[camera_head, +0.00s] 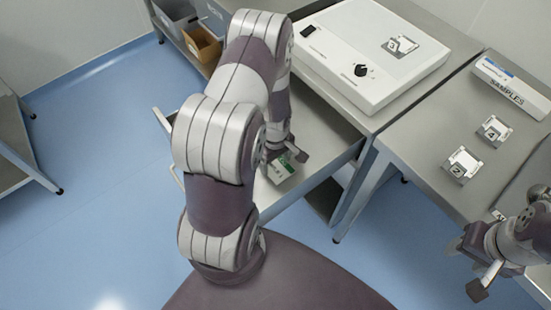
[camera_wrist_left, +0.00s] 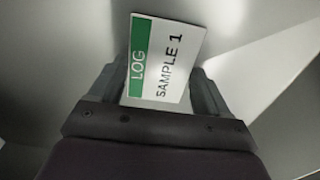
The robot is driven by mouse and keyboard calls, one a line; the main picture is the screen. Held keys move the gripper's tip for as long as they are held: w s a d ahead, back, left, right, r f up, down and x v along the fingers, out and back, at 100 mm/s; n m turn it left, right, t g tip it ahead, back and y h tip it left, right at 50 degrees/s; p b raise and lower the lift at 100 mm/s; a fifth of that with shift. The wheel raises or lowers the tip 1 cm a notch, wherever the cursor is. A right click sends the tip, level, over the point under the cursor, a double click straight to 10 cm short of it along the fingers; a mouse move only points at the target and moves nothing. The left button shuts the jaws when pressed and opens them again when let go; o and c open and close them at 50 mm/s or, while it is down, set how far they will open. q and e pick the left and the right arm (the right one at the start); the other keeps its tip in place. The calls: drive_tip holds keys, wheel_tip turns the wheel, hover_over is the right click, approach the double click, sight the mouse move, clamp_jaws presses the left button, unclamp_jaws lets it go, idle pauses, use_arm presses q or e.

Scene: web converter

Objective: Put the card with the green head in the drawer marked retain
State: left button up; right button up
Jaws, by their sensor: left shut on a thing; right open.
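A white card with a green head (camera_wrist_left: 165,62), reading LOG and SAMPLE 1, is between the fingers of my left gripper (camera_wrist_left: 158,85) in the left wrist view. In the head view the card (camera_head: 280,172) shows just below my left gripper (camera_head: 288,156), over a pulled-out grey drawer (camera_head: 322,148) under the bench. I cannot tell whether the card touches the drawer floor. No drawer marking is legible, and my left arm hides part of the drawer. My right gripper (camera_head: 467,270) is open and empty at the lower right.
A white device (camera_head: 375,55) with a black knob stands on the bench, with a small card numbered 3 (camera_head: 402,46) on top. Cards numbered 4 (camera_head: 493,131) and 2 (camera_head: 462,165) lie on the right table beside a SAMPLES box (camera_head: 510,88). Bins (camera_head: 203,45) stand at the back left.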

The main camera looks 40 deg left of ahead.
sight(277, 166)
use_arm(q)
drive_tip(key=o, duration=1)
drive_tip(key=shift+f, duration=0.1)
drive_tip(key=shift+c, duration=0.2)
wheel_tip(277, 166, up, 13)
drive_tip(key=s+d+r+m, duration=0.2)
drive_tip(key=d+r+m, duration=0.2)
drive_tip(key=m, duration=0.3)
drive_tip(key=s+d+r+m+t, duration=0.1)
drive_tip(key=s+d+r+m, duration=0.2)
drive_tip(key=d+m, duration=0.4)
drive_tip(key=shift+s+d+r+m, duration=0.25)
drive_tip(key=shift+r+m, duration=0.25)
drive_tip(key=shift+r, duration=0.15)
